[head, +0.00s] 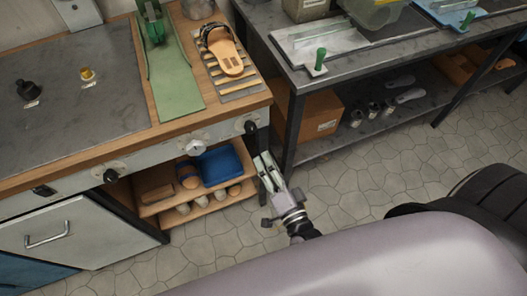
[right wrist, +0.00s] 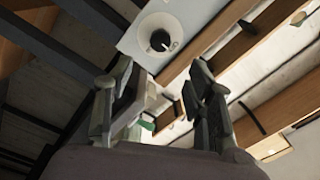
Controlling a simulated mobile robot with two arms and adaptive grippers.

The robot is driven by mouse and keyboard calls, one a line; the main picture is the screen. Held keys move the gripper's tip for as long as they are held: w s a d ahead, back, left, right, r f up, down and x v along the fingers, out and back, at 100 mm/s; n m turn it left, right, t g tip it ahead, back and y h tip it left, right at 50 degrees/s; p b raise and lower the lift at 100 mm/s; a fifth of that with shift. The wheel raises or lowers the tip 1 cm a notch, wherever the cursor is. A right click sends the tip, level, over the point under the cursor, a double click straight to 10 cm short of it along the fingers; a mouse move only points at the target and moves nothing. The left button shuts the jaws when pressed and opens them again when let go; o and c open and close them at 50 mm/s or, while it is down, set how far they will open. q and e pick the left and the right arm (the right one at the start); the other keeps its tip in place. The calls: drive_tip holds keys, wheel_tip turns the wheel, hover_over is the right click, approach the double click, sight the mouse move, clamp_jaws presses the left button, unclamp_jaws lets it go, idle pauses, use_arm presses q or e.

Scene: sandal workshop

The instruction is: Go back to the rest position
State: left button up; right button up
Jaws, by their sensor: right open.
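My right gripper (head: 267,165) is in the head view, beside the right corner of the wooden-edged workbench (head: 232,108) and in front of the gap between it and the dark metal table. In the right wrist view its two fingers (right wrist: 163,98) stand apart with nothing between them. A round black knob on a pale panel (right wrist: 158,40) shows past the fingers there. My left gripper is not in the head view.
On the workbench lie a tan sandal (head: 227,56) on a striped rack, and a green mat (head: 172,85). The shelf below holds a blue bin (head: 219,165) and shoe lasts. The dark metal table (head: 330,75) stands right. Tiled floor (head: 385,160) is clear.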

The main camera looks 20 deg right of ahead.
drive_tip(key=shift+s, duration=0.3)
idle(0.4)
drive_tip(key=s+f+n+g+y, duration=0.1)
drive_tip(key=s+f+n+g, duration=0.35)
drive_tip(key=f, duration=0.85)
drive_tip(key=s+f+n+g+y, duration=0.1)
drive_tip(key=s+f+n+g, duration=0.35)
drive_tip(key=f, duration=0.95)
drive_tip(key=s+d+f+n+g+h, duration=0.1)
drive_tip(key=s+d+f+n+g, duration=0.1)
drive_tip(key=s+d+f+g, duration=0.2)
drive_tip(key=s+d+f+n+g+h, duration=0.1)
drive_tip(key=s+d+f+n+g, duration=0.2)
drive_tip(key=s+f, duration=0.8)
drive_tip(key=s+d+g, duration=0.1)
drive_tip(key=s, duration=0.6)
drive_tip(key=shift+n+h, duration=0.3)
